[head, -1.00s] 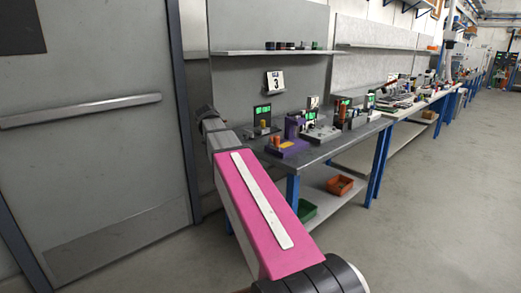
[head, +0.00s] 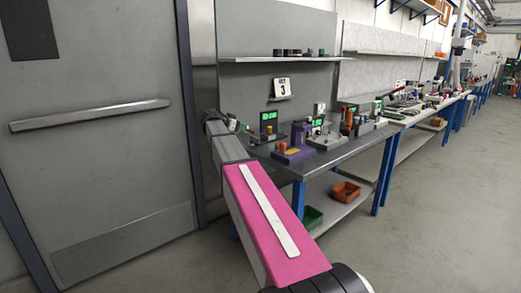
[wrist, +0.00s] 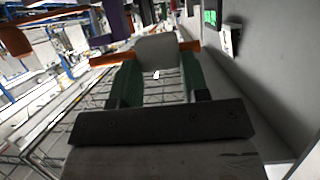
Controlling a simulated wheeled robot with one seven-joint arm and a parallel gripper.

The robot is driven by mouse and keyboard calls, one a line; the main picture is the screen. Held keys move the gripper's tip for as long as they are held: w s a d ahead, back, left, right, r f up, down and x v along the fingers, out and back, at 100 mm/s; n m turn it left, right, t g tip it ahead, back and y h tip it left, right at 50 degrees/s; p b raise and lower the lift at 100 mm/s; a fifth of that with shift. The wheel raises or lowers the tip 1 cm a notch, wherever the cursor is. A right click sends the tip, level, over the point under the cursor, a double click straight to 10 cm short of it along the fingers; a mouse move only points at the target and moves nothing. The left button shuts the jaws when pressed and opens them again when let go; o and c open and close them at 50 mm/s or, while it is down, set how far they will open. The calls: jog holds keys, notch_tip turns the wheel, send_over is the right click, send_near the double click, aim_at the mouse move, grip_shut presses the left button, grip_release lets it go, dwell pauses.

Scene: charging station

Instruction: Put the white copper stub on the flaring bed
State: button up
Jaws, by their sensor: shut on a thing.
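My gripper (head: 236,125) is at the left end of the grey workbench, small and partly hidden behind my arm in the head view. In the wrist view its green fingers (wrist: 158,75) are closed on a pale grey, rounded piece, taken as the white copper stub (wrist: 157,50). Orange-brown parts show on both sides of the fingertips; I cannot tell what they belong to. A purple fixture (head: 296,155) with an orange cylinder stands on the bench, and a grey fixture (head: 324,142) stands to its right. I cannot tell which is the flaring bed.
The workbench (head: 345,152) carries small green-lit displays (head: 268,116). A wall shelf (head: 275,59) holds small dark items. Below the bench are an orange bin (head: 346,191) and a green bin (head: 312,217). A grey door (head: 100,120) fills the left; the floor at right is clear.

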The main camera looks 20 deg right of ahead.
jog(key=d+f, duration=0.2)
jog(key=d, duration=0.1)
jog(key=s+d+f, duration=0.1)
jog(key=d, duration=0.2)
jog(key=s+d+f, duration=0.1)
jog(key=d+f, duration=0.1)
jog(key=d, duration=0.1)
jog(key=shift+d+f, duration=0.1)
jog(key=shift+f, duration=2.25)
jog(key=shift+f, duration=0.2)
jog(key=o, duration=0.9)
